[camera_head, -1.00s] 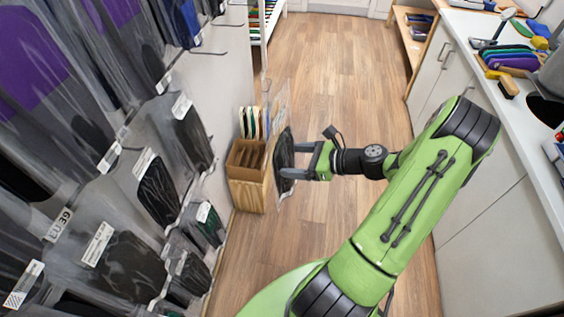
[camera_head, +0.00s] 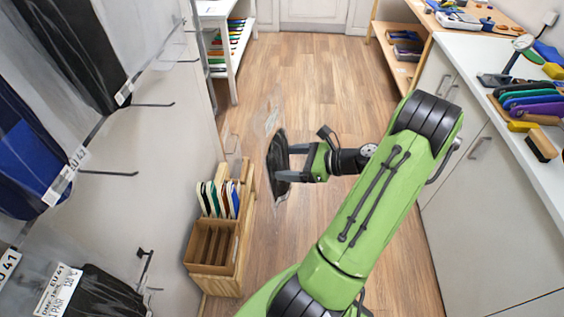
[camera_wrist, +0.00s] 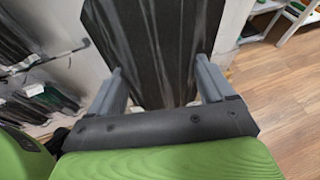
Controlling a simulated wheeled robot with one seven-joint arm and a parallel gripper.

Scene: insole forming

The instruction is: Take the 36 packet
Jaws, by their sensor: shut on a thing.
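My gripper (camera_head: 290,163) is shut on a clear packet (camera_head: 277,160) with a dark insole-like content, held upright in the air over the aisle floor. In the wrist view the dark packet (camera_wrist: 152,45) stands between the two grey fingers (camera_wrist: 163,92). Its size label does not show, so I cannot tell that it is the 36 packet. Other packets hang on the wall at left: a blue one (camera_head: 32,152) with an EU 42 tag, and a black one (camera_head: 100,292) with an EU 41 label.
A wooden box (camera_head: 212,255) with several coloured insoles in its rear part stands on the floor left of my gripper. Bare hooks (camera_head: 110,173) stick out from the wall. A white counter (camera_head: 530,165) runs along the right. A white shelf (camera_head: 230,40) stands at the back. The aisle floor is clear.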

